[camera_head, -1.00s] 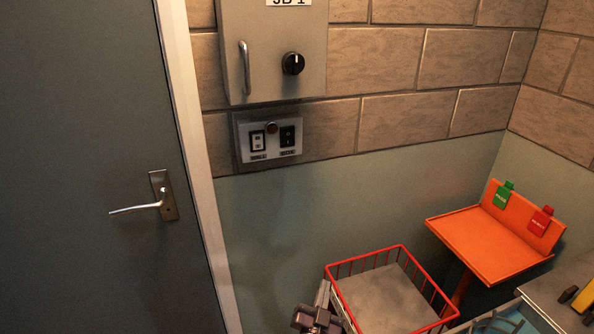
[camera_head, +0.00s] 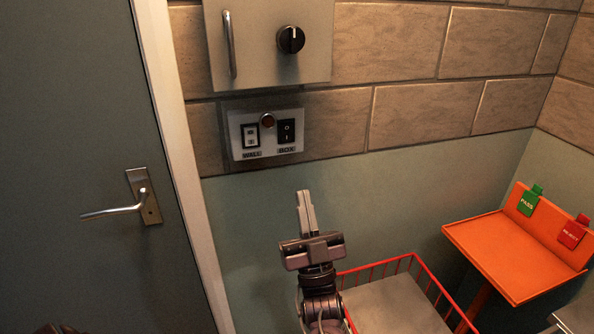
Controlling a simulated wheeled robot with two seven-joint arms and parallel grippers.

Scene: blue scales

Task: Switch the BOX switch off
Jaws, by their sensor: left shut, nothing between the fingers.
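The BOX switch (camera_head: 287,130) is a black rocker on the right side of a pale switch plate (camera_head: 267,151) on the wall. A second switch (camera_head: 250,136), with a white rocker in a dark frame, sits on the left side above its own label. A round brownish knob or lamp (camera_head: 267,120) is between them at the top. My left gripper (camera_head: 305,197) is shut and empty, pointing up, below the plate and apart from the switch in the picture. My right gripper is not clearly in view.
A grey cabinet (camera_head: 265,60) with a handle and black knob hangs above the plate. A red-rimmed wire basket (camera_head: 375,275) stands behind my left arm. An orange stand (camera_head: 505,255) with green and red tags is at right. A door with a lever handle (camera_head: 120,210) is at left.

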